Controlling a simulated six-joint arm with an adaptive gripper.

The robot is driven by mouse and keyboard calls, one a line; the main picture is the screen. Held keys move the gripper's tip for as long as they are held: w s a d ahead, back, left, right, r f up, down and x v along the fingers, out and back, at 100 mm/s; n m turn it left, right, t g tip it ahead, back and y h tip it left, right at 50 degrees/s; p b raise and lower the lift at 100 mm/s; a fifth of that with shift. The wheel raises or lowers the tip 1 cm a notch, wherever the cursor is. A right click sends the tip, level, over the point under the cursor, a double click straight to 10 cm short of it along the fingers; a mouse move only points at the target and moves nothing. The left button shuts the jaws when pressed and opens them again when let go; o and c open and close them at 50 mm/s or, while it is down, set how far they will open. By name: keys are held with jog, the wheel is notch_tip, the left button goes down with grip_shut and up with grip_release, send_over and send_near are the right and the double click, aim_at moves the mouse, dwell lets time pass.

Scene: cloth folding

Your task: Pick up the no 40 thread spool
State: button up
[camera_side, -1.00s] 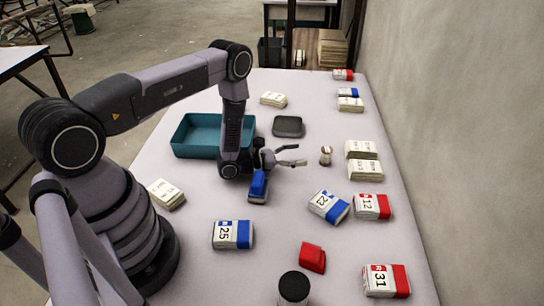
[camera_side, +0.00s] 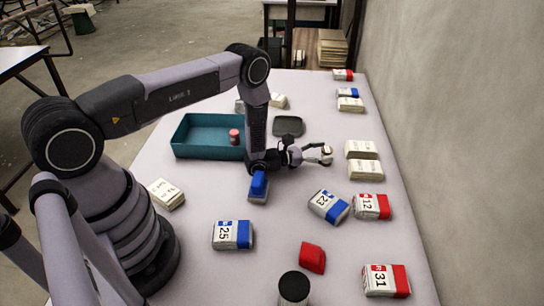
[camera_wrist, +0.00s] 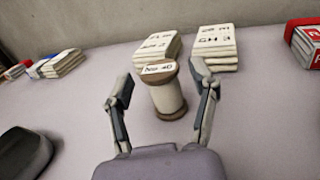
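The thread spool (camera_wrist: 168,98) stands upright on the table in the wrist view, with cream thread, brown ends and a "No 40" label on top. My gripper (camera_wrist: 163,95) is open, with one finger on each side of the spool and visible gaps to it. In the side view my gripper (camera_side: 320,154) reaches right, low over the table, and the spool (camera_side: 326,150) shows small between its fingertips.
Stacks of folded cream cloth (camera_side: 362,160) lie behind the spool. A teal tray (camera_side: 185,137) holding a small red-topped item (camera_side: 234,136) and a dark grey dish (camera_side: 288,126) are to the left. Blue-and-white (camera_side: 328,206) and red-and-white (camera_side: 371,206) packs lie nearer the front.

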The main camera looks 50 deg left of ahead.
jog(key=c, duration=0.8)
